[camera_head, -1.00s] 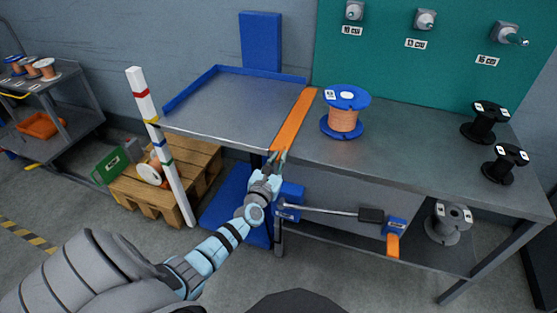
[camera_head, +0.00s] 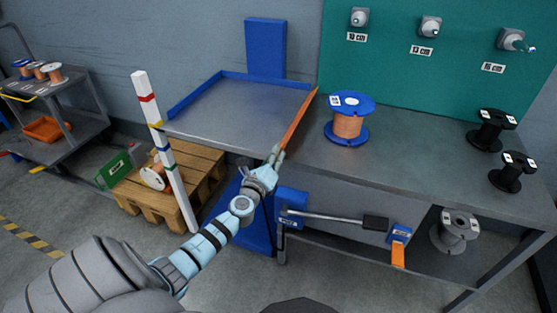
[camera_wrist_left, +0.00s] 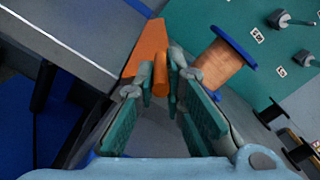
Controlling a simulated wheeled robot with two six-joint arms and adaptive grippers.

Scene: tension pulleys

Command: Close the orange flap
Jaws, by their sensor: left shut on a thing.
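The orange flap (camera_head: 300,117) is a long narrow strip between the blue-rimmed tray (camera_head: 208,80) and the grey table. It stands tilted up on edge, its face seen nearly edge-on. My left gripper (camera_head: 277,154) is shut on the flap's near end. In the left wrist view, the orange flap (camera_wrist_left: 151,45) runs away from between the fingertips of my left gripper (camera_wrist_left: 161,80), and its near end sits between them. My right gripper is not in view.
A blue-flanged copper spool (camera_head: 348,120) stands on the table just right of the flap. Two black spools (camera_head: 490,130) stand farther right. A striped white post (camera_head: 165,150) rises at the tray's left. A metal lever (camera_head: 335,218) sticks out below the table.

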